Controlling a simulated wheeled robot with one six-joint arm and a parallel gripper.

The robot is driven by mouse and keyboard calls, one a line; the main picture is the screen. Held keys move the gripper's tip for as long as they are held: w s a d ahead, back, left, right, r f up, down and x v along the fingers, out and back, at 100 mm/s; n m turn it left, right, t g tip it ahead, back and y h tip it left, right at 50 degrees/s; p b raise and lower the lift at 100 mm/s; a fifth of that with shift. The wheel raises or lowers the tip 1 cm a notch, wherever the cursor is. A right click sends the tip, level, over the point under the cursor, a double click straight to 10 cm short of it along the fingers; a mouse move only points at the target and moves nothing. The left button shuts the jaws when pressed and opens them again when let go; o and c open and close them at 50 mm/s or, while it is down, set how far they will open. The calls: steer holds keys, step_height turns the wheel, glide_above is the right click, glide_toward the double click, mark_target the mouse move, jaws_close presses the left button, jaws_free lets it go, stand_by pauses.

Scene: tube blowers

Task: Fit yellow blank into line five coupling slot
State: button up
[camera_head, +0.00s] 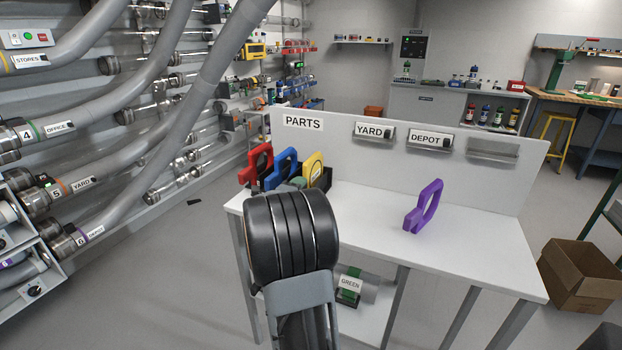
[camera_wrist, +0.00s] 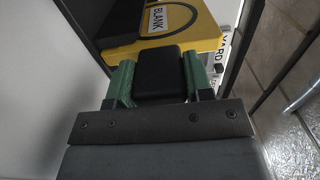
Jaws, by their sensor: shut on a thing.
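The yellow blank (camera_head: 314,168) stands at the right end of a dark rack on the white parts table. In the wrist view the yellow blank (camera_wrist: 190,25) shows its "BLANK" label and a black tab (camera_wrist: 160,75). My gripper (camera_wrist: 160,70) has its green fingers shut on either side of that tab. In the head view my gripper is mostly hidden behind my arm. The line five coupling (camera_head: 40,200), marked 5 and "YARD", is at the left on the pipe wall. Its slot cannot be made out.
Red (camera_head: 256,163) and blue (camera_head: 283,167) plates stand beside the yellow one in the rack (camera_head: 326,178). A "PARTS" back panel (camera_head: 320,140) rises behind. A cardboard box (camera_head: 580,275) is on the floor right. Floor left of the table is mostly clear.

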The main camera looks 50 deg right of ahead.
steer(key=shift+r+p, duration=0.7)
steer(key=shift+p, duration=0.05)
steer(key=shift+a, duration=0.25)
steer(key=shift+p+v, duration=0.55)
steer(key=shift+v, duration=0.7)
steer(key=p+v, duration=0.2)
steer(key=v, duration=0.6)
stand_by(0.7)
steer(key=shift+a+p, duration=0.1)
steer(key=shift+p, duration=0.2)
steer(key=shift+p+v, duration=1)
steer(key=shift+v, duration=1.9)
steer(key=shift+f, duration=0.1)
